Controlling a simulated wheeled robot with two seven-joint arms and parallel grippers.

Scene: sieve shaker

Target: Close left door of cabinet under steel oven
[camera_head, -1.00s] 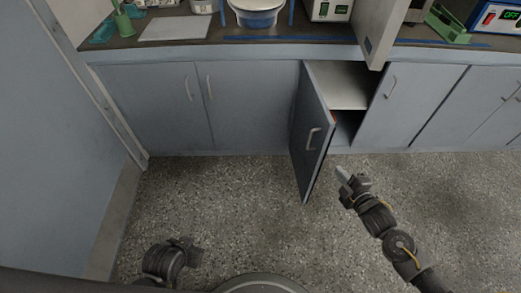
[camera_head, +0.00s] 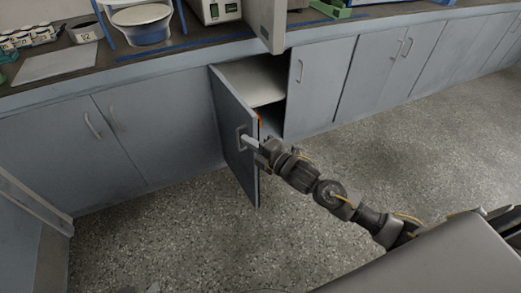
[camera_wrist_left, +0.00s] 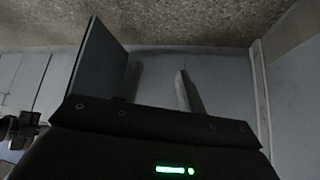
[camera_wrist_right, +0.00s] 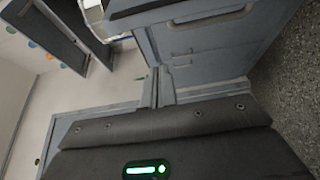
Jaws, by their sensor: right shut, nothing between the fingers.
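The blue-grey left cabinet door (camera_head: 232,130) stands open, swung out from the cabinet (camera_head: 262,85) whose pale shelf and dark inside show behind it. Its handle (camera_head: 241,138) is on the face turned left. My right gripper (camera_head: 251,142) is at the door's free edge close to the handle; whether it touches cannot be told. Its fingers are closed together and empty in the right wrist view (camera_wrist_right: 159,86). My left gripper shows two spread fingers with nothing between them in the left wrist view (camera_wrist_left: 160,88). A panel that looks like the open door (camera_wrist_left: 98,62) shows beside them.
Closed cabinet doors (camera_head: 315,85) flank the opening. The speckled floor (camera_head: 200,240) in front is clear.

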